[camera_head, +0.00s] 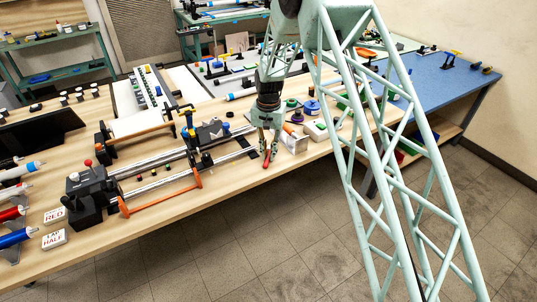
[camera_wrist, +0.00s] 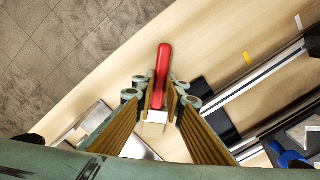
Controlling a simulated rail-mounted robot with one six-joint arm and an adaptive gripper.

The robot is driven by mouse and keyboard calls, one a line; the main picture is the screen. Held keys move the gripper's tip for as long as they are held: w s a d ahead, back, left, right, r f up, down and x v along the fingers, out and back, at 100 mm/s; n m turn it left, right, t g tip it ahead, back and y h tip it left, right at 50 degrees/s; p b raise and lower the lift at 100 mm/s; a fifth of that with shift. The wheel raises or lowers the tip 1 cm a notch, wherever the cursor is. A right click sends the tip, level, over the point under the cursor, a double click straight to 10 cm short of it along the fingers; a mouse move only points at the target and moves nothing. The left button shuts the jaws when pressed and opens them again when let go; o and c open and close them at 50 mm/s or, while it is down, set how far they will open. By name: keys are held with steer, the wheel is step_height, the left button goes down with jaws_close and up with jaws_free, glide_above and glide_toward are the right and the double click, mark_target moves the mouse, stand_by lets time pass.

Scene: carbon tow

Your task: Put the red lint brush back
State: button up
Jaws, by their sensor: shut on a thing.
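The red lint brush (camera_wrist: 162,68) is between the fingers of my gripper (camera_wrist: 159,98) in the wrist view. Its red handle points away toward the front edge of the bench, and a white part (camera_wrist: 155,117) shows between the fingers. In the head view the red handle (camera_head: 267,159) hangs below my gripper (camera_head: 268,146), near the front edge of the bench. My gripper is shut on the brush. The fingers hide part of it. I cannot tell how far it is above the wood.
A pale open-looking box (camera_head: 293,139) stands just right of my gripper. A rail device with an orange bar (camera_head: 160,195) lies to the left. Several small items, among them a blue round one (camera_head: 312,107), stand behind to the right. Bare wood (camera_head: 238,172) lies along the front edge.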

steer(key=shift+f, duration=0.15)
steer(key=o, duration=0.8)
steer(key=shift+c, duration=0.2)
step_height(320, 180, up, 12)
stand_by(0.6)
steer(key=shift+r, duration=0.2)
stand_by(0.6)
